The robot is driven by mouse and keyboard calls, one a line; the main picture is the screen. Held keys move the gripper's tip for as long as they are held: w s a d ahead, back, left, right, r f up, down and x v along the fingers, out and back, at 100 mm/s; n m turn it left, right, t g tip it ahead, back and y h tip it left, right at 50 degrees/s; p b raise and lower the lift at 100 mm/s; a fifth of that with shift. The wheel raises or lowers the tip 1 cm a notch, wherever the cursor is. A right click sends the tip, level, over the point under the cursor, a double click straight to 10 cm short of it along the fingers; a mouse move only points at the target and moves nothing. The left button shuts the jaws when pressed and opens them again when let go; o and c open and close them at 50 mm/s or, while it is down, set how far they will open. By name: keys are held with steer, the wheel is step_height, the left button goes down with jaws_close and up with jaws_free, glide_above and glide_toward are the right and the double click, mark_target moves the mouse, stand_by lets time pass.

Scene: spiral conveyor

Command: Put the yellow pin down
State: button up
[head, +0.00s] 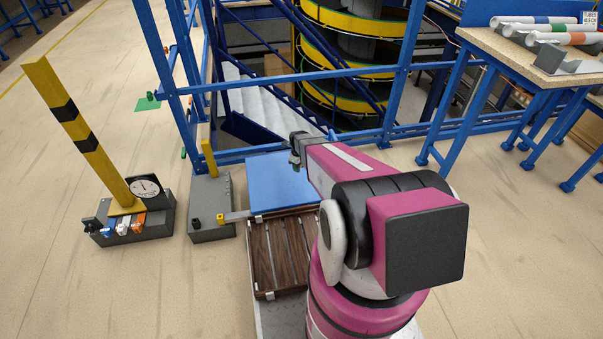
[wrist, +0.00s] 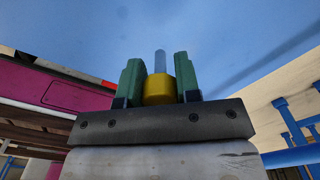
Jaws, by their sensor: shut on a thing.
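In the wrist view the yellow pin (wrist: 158,90) sits between the green fingers of my gripper (wrist: 160,82), which is shut on its yellow part. A grey metal shaft sticks out beyond the fingertips toward a blue surface (wrist: 235,35) that fills the upper picture. I cannot tell whether the shaft touches it. In the head view my gripper (head: 297,150) is at the far right edge of a flat blue panel (head: 275,183); the pin is hidden there.
A slatted dark wooden rack (head: 280,255) lies before the panel. A grey box (head: 211,212) with a small yellow-tipped bar stands to its left. Farther left is a gauge unit (head: 140,220) with a yellow-black post (head: 80,135). Blue frame posts (head: 165,75) and a spiral conveyor (head: 350,60) stand behind.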

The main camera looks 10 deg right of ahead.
steer(key=shift+w+d+f, duration=0.25)
steer(key=shift+d+f, duration=0.35)
steer(key=shift+d, duration=0.15)
steer(key=shift+f, duration=1.85)
steer(key=shift+f, duration=0.1)
steer(key=o, duration=1)
